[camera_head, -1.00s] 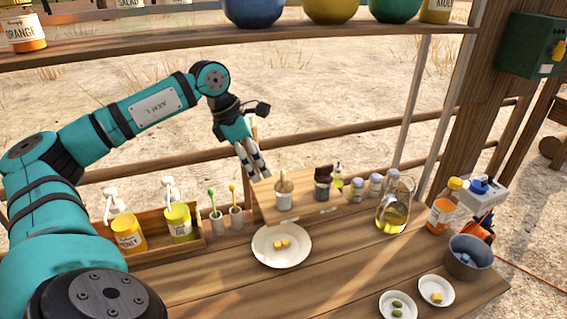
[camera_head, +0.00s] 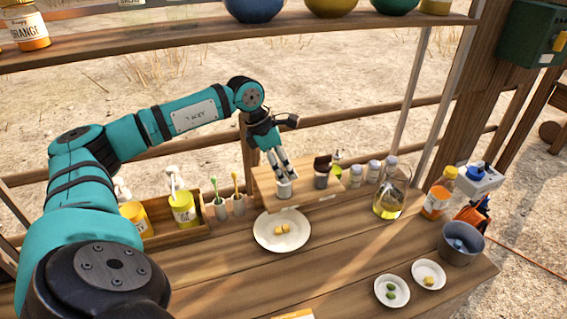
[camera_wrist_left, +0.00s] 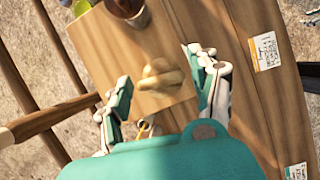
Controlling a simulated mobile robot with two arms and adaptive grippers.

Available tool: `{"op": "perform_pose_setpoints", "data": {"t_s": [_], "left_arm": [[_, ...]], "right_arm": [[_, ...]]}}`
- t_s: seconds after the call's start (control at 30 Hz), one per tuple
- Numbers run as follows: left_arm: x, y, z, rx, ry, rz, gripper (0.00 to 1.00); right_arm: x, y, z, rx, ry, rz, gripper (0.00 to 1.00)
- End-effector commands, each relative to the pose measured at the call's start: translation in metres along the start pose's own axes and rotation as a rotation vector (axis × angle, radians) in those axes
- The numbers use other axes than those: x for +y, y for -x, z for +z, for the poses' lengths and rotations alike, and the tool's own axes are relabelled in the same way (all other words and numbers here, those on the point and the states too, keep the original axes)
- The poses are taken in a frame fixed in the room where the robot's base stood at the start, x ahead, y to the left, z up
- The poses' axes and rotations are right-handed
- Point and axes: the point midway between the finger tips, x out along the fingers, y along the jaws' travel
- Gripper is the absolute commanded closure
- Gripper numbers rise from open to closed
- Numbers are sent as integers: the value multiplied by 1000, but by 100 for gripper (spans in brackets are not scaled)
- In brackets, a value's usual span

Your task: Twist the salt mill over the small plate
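A pale, wood-topped container that looks like the salt mill (camera_head: 284,190) stands on the raised wooden board behind the plates; its wooden top (camera_wrist_left: 160,76) shows in the left wrist view. My left gripper (camera_head: 279,166) points down at it from above. In the wrist view its fingers (camera_wrist_left: 162,92) are apart, one on each side of the wooden top, with no clear contact. A white plate (camera_head: 268,240) with yellow pieces lies in front of the board. Two smaller plates lie front right, one with green pieces (camera_head: 381,295), one with yellow (camera_head: 420,270). My right gripper is not in view.
A dark-topped jar (camera_head: 322,178) stands close right of the mill, then several small jars and an oil carafe (camera_head: 388,203). Cups with brushes (camera_head: 237,206) and a bottle tray (camera_head: 160,231) are left. A grey bucket (camera_head: 460,244) stands right. The front tabletop is mostly clear.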

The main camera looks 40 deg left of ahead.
Motion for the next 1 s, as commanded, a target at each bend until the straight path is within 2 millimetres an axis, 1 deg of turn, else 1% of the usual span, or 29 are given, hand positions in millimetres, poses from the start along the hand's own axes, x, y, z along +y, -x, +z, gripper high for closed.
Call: {"op": "perform_pose_setpoints", "data": {"t_s": [0.03,0.3,0.33,0.67,0.87,1.0], "left_arm": [[0,0,0,0,0,0,47],[0,0,0,0,0,0,82],[0,0,0,0,0,0,83],[0,0,0,-1,-49,-21,83],[1,-1,0,-2,-162,-68,83],[1,-1,1,-3,-274,-115,83]], "right_arm": [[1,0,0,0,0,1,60],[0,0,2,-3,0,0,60],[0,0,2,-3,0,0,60],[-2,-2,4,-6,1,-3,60],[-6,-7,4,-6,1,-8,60],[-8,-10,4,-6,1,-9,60]]}}
